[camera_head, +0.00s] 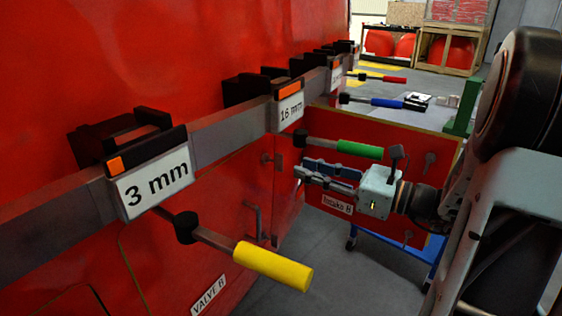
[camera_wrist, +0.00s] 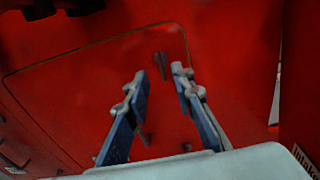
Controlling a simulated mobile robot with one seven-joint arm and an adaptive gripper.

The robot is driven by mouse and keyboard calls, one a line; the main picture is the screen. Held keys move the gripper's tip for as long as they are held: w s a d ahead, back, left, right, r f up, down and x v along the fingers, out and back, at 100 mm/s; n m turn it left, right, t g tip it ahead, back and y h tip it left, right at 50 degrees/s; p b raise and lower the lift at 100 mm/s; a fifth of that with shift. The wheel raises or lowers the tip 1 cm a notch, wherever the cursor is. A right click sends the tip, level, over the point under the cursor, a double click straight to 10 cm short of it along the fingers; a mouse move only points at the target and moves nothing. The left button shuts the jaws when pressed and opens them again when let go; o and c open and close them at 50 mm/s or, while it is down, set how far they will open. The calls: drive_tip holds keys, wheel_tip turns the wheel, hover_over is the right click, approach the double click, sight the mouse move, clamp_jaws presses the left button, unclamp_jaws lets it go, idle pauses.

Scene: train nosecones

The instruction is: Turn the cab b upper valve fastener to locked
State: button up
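The valve hatch is a red panel with a dark outline in the wrist view (camera_wrist: 80,75). A small dark key-shaped fastener (camera_wrist: 161,65) sits near its upper right corner, roughly upright in the picture. It looks like the upper valve fastener. My gripper (camera_wrist: 158,75) is open and empty, with its fingertips to either side of the fastener in the picture. I cannot tell the remaining gap. In the head view my gripper (camera_head: 300,167) points left toward the red wall. A small grey fastener (camera_head: 265,158) shows there, and the "VALVE B" label (camera_head: 209,296) is lower left.
The red "Intake B" panel (camera_head: 335,203) stands out from the wall behind my gripper. Yellow (camera_head: 272,266) and green (camera_head: 360,149) handles jut from the grey rail (camera_head: 230,130). The "3 mm" sign (camera_head: 155,183) hangs on it. Grey floor is open below.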

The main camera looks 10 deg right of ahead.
sight(280, 161)
drive_tip(key=b+x, duration=0.1)
drive_tip(key=x, duration=0.6)
drive_tip(key=shift+w+a, duration=0.25)
drive_tip(key=shift+w, duration=0.05)
drive_tip(key=shift+c, duration=0.2)
clamp_jaws()
